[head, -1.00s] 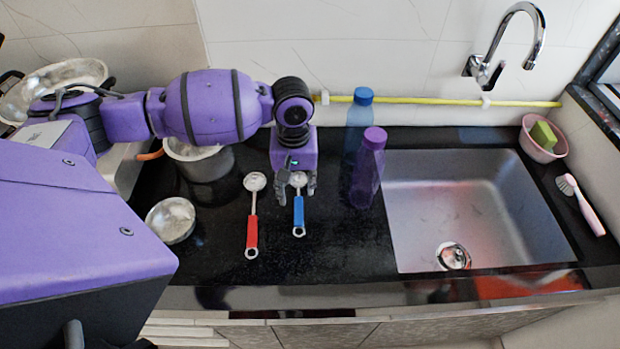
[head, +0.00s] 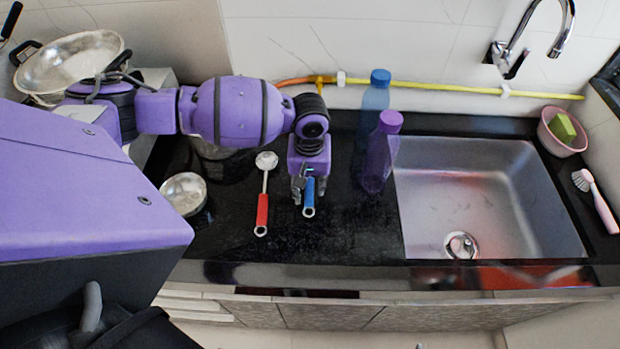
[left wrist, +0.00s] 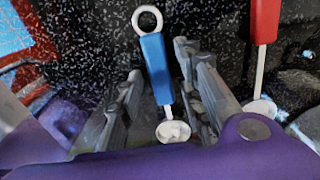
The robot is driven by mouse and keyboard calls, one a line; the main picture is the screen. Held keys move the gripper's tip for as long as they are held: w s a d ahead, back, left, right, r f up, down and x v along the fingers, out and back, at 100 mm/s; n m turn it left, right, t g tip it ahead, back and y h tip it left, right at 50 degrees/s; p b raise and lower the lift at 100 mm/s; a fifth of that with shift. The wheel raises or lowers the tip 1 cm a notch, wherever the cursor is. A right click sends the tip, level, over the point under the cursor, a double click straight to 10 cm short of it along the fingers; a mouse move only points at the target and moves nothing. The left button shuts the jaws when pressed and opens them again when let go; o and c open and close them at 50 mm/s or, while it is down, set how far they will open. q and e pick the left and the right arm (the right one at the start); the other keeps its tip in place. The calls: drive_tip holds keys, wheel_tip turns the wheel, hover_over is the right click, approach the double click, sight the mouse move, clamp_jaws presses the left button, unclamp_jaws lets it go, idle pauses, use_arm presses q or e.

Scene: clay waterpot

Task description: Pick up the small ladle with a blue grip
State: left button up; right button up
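The small ladle with a blue grip (head: 309,197) lies on the black counter, its ring end toward the front edge. My left gripper (head: 308,186) is right over it and hides its bowl in the head view. In the left wrist view the blue grip (left wrist: 156,62) lies between the two fingers of my left gripper (left wrist: 158,72), with a gap on each side. The fingers are open. The ladle's small round bowl (left wrist: 173,131) shows nearer the palm. My right gripper is not in view.
A similar ladle with a red grip (head: 262,212) lies close on the left. A blue bottle (head: 372,112) and a purple bottle (head: 380,158) stand at the right, before the sink (head: 480,185). A metal bowl (head: 184,192) sits further left. The counter in front is clear.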

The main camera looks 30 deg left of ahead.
use_arm(q)
clamp_jaws()
drive_tip(key=shift+r, duration=0.2)
